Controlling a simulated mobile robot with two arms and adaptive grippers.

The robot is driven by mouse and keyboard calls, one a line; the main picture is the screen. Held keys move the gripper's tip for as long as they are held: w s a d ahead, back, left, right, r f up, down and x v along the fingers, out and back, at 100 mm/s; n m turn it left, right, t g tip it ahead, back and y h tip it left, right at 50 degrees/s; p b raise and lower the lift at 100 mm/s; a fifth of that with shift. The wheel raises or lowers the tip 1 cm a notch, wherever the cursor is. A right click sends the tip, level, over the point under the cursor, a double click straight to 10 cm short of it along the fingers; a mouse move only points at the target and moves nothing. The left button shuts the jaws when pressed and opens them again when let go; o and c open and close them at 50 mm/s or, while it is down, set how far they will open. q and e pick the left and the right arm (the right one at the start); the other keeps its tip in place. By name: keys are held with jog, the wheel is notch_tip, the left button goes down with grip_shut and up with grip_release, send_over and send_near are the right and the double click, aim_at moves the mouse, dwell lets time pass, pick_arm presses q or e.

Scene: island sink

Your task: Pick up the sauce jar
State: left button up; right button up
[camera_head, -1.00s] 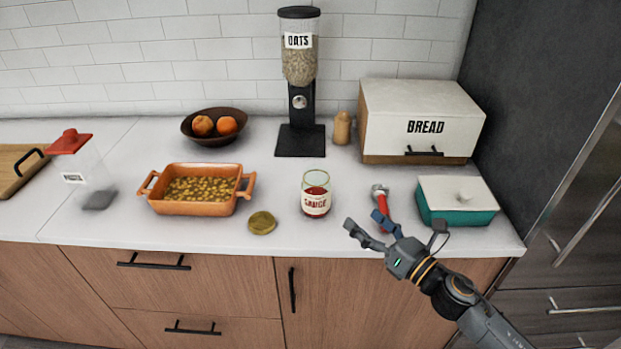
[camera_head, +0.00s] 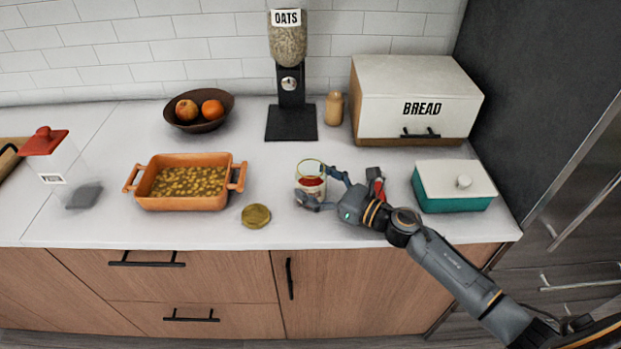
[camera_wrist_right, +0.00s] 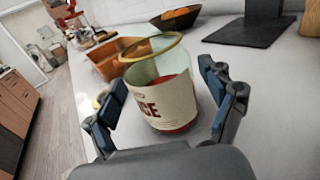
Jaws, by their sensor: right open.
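The sauce jar (camera_head: 311,177) is a clear glass jar with red sauce and a pale label, standing upright and without a lid on the counter. My right gripper (camera_head: 322,187) has come in from the right with its fingers on either side of the jar. In the right wrist view the jar (camera_wrist_right: 160,95) stands between the two open fingers (camera_wrist_right: 165,100); whether either finger touches it I cannot tell. The near finger hides part of the label in the head view. My left gripper is not in view.
A gold lid (camera_head: 256,216) lies to the jar's left, beside an orange baking dish (camera_head: 187,203). A red-handled tool (camera_head: 377,187) lies behind my right wrist. A teal dish with a white lid (camera_head: 455,189) stands to the right. The oats dispenser (camera_head: 291,120) stands behind.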

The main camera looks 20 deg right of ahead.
aim_at(297, 173)
jog(key=shift+r+p+x, duration=0.2)
jog(key=shift+p+x, duration=0.35)
jog(key=shift+x, duration=0.3)
jog(key=p+x, duration=0.1)
jog(key=x, duration=0.2)
jog(key=shift+w+a+f, duration=0.1)
jog(key=shift+f, duration=0.1)
jog(key=shift+w+a, duration=0.1)
jog(key=shift+w, duration=0.05)
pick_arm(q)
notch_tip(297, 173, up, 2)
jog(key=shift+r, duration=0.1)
pick_arm(e)
jog(key=shift+c, duration=1.2)
jog(key=c, duration=1.3)
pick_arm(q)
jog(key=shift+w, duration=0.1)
pick_arm(e)
jog(key=shift+c, duration=0.6)
jog(key=shift+c, duration=0.2)
